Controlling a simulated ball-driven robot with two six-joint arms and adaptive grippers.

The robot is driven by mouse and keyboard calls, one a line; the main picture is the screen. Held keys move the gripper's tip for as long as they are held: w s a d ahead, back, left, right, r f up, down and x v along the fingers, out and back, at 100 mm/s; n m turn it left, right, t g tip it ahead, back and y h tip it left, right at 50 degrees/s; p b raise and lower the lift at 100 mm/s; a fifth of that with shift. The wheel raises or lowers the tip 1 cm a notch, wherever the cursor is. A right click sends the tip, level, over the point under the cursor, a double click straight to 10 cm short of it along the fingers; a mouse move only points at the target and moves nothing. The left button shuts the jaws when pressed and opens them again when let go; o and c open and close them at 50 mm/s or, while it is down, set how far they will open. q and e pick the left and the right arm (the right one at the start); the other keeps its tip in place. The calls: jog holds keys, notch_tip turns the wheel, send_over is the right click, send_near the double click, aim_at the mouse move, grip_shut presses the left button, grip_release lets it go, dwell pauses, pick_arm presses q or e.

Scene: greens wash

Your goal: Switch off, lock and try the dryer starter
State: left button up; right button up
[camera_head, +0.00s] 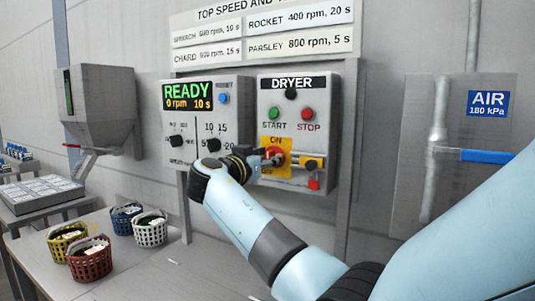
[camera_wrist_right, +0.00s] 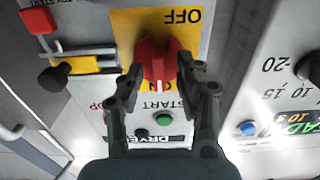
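The grey dryer starter box (camera_head: 325,123) has a green START button (camera_head: 274,113), a red STOP button (camera_head: 307,114) and a red rotary handle on a yellow ON/OFF plate. The handle (camera_wrist_right: 158,62) shows upside down in the right wrist view, near ON. My right gripper (camera_head: 268,160) is at the handle; in its wrist view its fingertips (camera_wrist_right: 161,72) lie on either side of it. Whether they press on it is unclear. A yellow part (camera_head: 305,163) with a red piece (camera_head: 314,184), possibly the lock, sits right of the handle. My left gripper is out of view.
A control box (camera_head: 205,128) with a READY display stands close on the left. A grey pipe with a blue valve lever (camera_head: 487,157) is at right. Several baskets, such as the red one (camera_head: 90,260), stand on the table at lower left.

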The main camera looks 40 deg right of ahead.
jog(key=shift+d, duration=0.1)
grip_shut()
